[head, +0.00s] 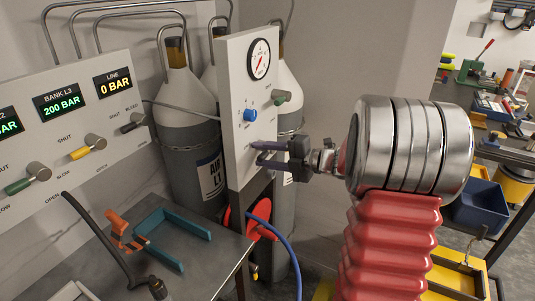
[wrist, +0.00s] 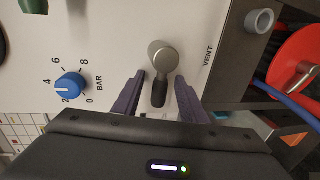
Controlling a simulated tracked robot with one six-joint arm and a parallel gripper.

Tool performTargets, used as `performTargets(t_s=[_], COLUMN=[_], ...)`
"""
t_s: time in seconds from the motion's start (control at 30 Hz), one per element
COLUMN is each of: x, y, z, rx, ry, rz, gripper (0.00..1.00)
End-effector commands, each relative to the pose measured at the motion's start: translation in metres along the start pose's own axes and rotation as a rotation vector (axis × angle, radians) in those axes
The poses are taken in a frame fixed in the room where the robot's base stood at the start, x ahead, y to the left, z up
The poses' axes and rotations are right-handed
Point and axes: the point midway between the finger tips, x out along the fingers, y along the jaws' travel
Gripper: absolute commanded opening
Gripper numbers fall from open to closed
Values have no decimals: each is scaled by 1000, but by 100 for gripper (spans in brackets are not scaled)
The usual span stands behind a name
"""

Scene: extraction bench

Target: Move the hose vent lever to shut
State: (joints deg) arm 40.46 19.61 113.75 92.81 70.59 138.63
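The hose vent lever (wrist: 159,93) has a grey metal hub and a short black grip pointing to the bottom of the wrist view. The word VENT is printed on the white panel beside it. My gripper (wrist: 160,78) is open, with one purple finger on each side of the lever. A gap shows between the grip and each finger. In the head view my gripper (head: 256,154) is at the lower part of the upright white panel (head: 238,80); the vent lever is not clear there, with the fingers in front. No shut mark shows by this lever.
The upright panel also has a gauge (head: 259,59), blue knob (head: 250,115) and green lever (head: 280,97). The left panel has yellow (head: 88,148), black (head: 132,122) and green (head: 27,180) levers. A blue hose (head: 285,240) hangs below. Gas cylinders (head: 183,100) stand behind.

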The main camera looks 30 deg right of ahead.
Motion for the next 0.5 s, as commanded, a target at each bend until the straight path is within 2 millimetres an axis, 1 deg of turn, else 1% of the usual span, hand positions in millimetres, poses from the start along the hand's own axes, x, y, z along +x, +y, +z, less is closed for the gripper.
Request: performTargets(t_s=[0.13,0.27,0.5], x=[-6,-19,-56], y=[0,0,0], z=[0,1,1], rx=[0,0,-1], ry=[-1,-3,-2], rz=[0,-1,0], gripper=[39,39,39])
